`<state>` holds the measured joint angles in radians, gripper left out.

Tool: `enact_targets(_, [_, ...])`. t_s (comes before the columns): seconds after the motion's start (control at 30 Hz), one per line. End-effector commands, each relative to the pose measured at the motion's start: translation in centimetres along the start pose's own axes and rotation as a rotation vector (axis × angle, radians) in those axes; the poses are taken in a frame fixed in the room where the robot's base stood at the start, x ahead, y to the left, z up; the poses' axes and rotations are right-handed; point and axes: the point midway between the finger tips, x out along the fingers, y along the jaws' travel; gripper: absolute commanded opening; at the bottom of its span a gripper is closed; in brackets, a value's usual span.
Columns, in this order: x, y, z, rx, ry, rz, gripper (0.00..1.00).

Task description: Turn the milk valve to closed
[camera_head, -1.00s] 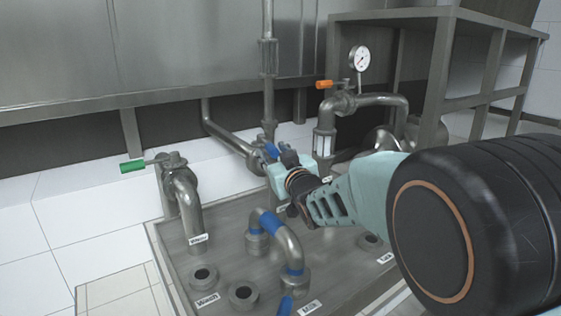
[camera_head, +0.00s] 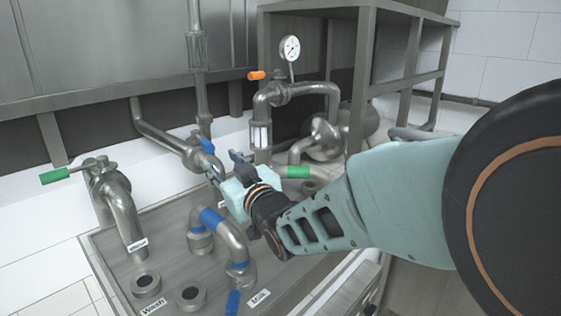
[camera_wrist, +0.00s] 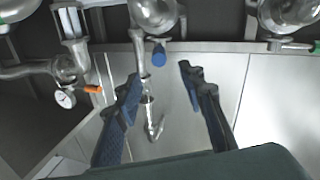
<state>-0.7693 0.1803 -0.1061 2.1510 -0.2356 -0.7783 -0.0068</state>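The blue milk valve handle (camera_head: 206,145) shows in the head view on a grey pipe behind my gripper. In the wrist view a blue handle end (camera_wrist: 159,54) points toward me, ahead of and between my fingertips. My gripper (camera_head: 226,166) is just right of and below the valve in the head view. In the wrist view its two blue-padded fingers (camera_wrist: 160,75) are spread apart with nothing held. I see a gap between the fingers and the handle, but its depth is hard to judge. The Milk label (camera_head: 259,298) is at the tray's front.
A green-handled valve (camera_head: 54,176) stands at the left. An orange handle (camera_head: 256,75) and a pressure gauge (camera_head: 290,47) are at the back. A blue-banded bent pipe (camera_head: 222,228) stands on the metal tray (camera_head: 175,262) in front. A green-banded pipe (camera_head: 297,172) is right of my gripper.

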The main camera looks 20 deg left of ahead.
Motion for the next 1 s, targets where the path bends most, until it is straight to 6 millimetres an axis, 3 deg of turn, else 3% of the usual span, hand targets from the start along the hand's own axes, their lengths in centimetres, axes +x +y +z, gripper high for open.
enact_targets(0.07, [0.0, 0.0, 0.0, 0.0, 0.0, 0.0, 0.35])
enact_targets(0.23, [0.2, 0.4, 0.0, 0.043, 0.005, -0.001, 0.17])
enact_targets(0.4, [0.6, 1.7, -0.1, 0.23, 0.021, -0.014, 0.0])
enact_targets(1.0, [1.4, 6.6, 1.1, 1.16, 0.007, -0.15, 0.0])
